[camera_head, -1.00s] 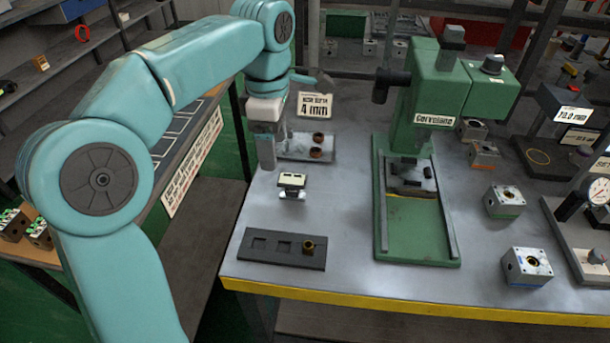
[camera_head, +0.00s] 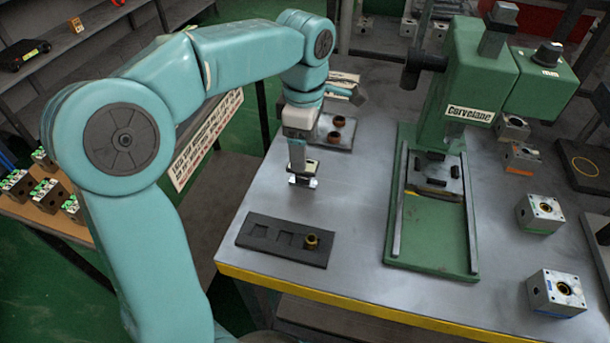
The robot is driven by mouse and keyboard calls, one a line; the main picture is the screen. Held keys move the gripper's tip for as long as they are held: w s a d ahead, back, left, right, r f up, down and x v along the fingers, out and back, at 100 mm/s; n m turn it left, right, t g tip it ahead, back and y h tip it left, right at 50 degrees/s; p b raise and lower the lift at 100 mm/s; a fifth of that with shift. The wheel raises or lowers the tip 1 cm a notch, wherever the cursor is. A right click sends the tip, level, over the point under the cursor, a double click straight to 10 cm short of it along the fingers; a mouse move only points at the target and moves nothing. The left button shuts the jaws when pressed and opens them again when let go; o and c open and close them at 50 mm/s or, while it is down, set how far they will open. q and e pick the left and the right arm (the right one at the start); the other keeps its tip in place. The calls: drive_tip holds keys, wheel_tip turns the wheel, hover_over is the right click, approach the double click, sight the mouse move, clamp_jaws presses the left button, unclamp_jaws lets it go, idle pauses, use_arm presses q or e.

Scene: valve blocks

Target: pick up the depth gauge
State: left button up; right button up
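A small device with a pale top and a dark, silvery lower part (camera_head: 309,181), which looks like the depth gauge, sits on the grey bench. My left gripper (camera_head: 298,168) points straight down at it and overlaps its upper left side. The gripper hides part of the device. The fingers are too small and too covered to tell whether they touch it or how far apart they are. My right gripper is not in view.
A grey tray with brown rings (camera_head: 335,132) is behind. A green press (camera_head: 433,225) stands right, with metal valve blocks (camera_head: 556,292) beyond. The yellow bench edge (camera_head: 350,311) is nearest.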

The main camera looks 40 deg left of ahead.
sight(305, 174)
use_arm(q)
wheel_tip(305, 174, down, 2)
drive_tip(key=shift+s+f, duration=0.1)
drive_tip(key=shift+f, duration=0.15)
wheel_tip(305, 174, down, 6)
drive_tip(key=shift+d+r+b, duration=0.15)
drive_tip(key=shift+r+b, duration=0.05)
drive_tip(key=shift+b, duration=0.8)
drive_tip(key=shift+r, duration=0.1)
drive_tip(key=c, duration=1.1)
